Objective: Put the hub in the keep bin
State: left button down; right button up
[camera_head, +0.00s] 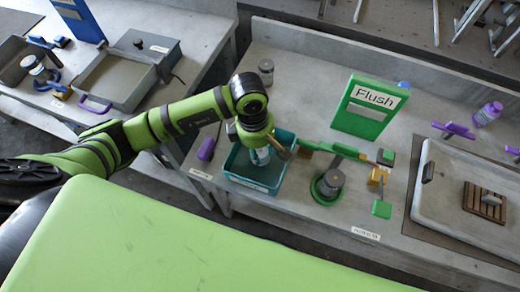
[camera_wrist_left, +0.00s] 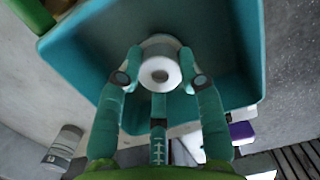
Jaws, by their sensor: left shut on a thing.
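My left gripper (camera_head: 264,154) reaches down over a teal bin (camera_head: 247,184) on the grey bench. The hub is over the inside of the teal bin, which fills the upper part of that view (camera_wrist_left: 246,52). I cannot tell whether the hub touches the bin floor. The arm partly hides the hub in the head view. The label at the bin's front is too small to read. My right gripper is not in view.
A green fixture with a grey cylinder (camera_head: 334,177) stands right of the bin. A green "Flush" sign (camera_head: 367,108) rises behind it. A purple block (camera_head: 206,149) lies left of the bin, and a grey jar (camera_head: 266,67) stands behind. A shallow tray (camera_head: 455,195) is farther right.

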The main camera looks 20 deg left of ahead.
pick_arm(q)
jog(key=shift+f, duration=1)
jog(key=shift+f, duration=0.15)
jog(key=c, duration=0.8)
grip_release()
